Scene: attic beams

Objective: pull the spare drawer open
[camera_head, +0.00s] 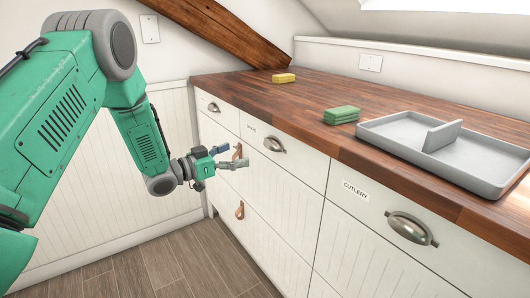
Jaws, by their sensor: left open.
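The white cabinet (290,222) has several drawers, and all the fronts I see look flush. One top drawer (306,165) has a metal cup handle (274,144) and a small label (251,128) too small to read. To its left is a top drawer with a smaller cup handle (213,107). I cannot tell which is the spare drawer. My left gripper (233,156) is open and empty in front of the left drawers, lower left of the middle cup handle. It partly covers the upper leather pull (238,150). My right gripper is not in view.
The drawer labelled CUTLERY (365,213) has a large cup handle (411,228). A lower leather pull (240,210) hangs below my gripper. The wooden countertop (300,92) bears a yellow block (284,78), a green block (341,115) and a grey divided tray (400,139). The floor in front looks clear.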

